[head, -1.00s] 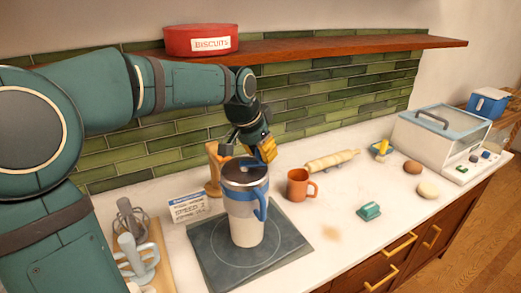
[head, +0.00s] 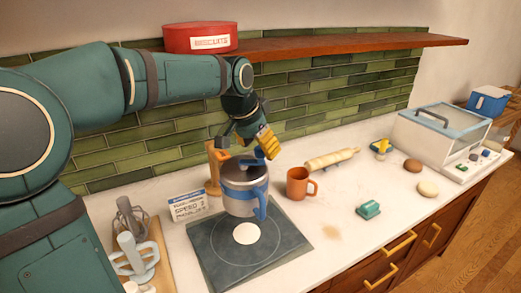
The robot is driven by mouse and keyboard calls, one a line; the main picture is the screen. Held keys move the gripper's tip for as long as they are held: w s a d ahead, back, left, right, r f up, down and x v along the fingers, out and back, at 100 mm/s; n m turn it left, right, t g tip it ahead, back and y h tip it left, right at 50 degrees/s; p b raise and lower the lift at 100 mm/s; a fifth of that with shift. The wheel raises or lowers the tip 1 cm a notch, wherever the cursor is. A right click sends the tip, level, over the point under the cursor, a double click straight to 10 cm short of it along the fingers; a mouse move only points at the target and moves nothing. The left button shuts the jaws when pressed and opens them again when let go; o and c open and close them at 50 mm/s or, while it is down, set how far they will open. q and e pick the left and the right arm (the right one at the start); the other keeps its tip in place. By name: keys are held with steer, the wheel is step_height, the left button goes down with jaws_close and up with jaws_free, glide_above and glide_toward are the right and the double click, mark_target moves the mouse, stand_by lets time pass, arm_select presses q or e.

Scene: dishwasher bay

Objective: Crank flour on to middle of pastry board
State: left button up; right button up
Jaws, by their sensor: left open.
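The flour sifter (head: 245,192), a grey cup with blue bands, a blue side handle and a blue piece on top, appears raised over the dark square pastry board (head: 285,248). What supports it is not clear. A white round patch of flour (head: 246,234) lies inside the pale circle at the board's middle. My left gripper (head: 246,146) is open, at the sifter's top, with its yellow finger right of the blue piece (head: 252,157). Contact cannot be made out. My right gripper is not in view.
An orange mug (head: 299,184) stands to the right, with a rolling pin (head: 332,159) behind. A shelf (head: 350,44) overhangs the back.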

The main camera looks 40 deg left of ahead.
arm_select(q)
steer(key=v, duration=1)
steer(key=shift+s, duration=0.1)
stand_by(0.6)
steer(key=b+x, duration=0.9)
steer(key=x, duration=0.2)
steer(key=shift+w+f+b, duration=0.15)
steer(key=shift+w+b, duration=0.05)
steer(key=shift+b, duration=0.1)
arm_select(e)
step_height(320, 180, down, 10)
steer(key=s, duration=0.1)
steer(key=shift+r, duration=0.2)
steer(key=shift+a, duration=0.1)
arm_select(q)
jaws_close()
